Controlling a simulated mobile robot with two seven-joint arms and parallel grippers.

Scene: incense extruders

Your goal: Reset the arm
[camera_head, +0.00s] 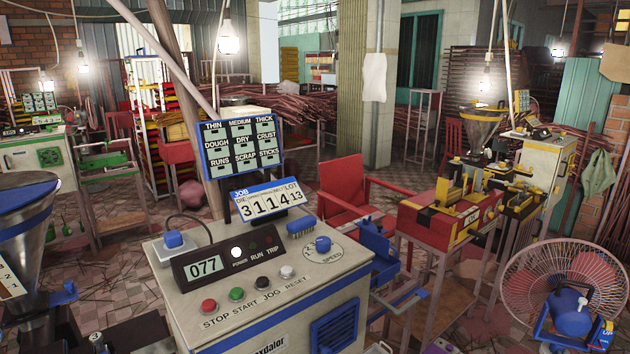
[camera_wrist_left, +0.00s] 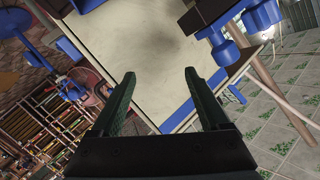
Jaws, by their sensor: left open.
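My left gripper (camera_wrist_left: 159,75) shows in the left wrist view with its two dark green fingers spread wide apart and nothing between them. Beyond the fingers is a pale panel with blue edges (camera_wrist_left: 150,35); I cannot tell the distance to it. Neither of my grippers shows in the head view. The control cabinet (camera_head: 260,285) stands in the middle of that view, with red, green, dark and white buttons, a speed knob (camera_head: 323,243) and a display reading 077 (camera_head: 205,264).
A metal hopper (camera_head: 25,225) stands at the left edge. A caged fan (camera_head: 565,295) is at the lower right, and a red chair (camera_head: 345,195) is behind the cabinet. A red and yellow machine (camera_head: 450,215) stands on a stand to the right. Tiled floor shows between them.

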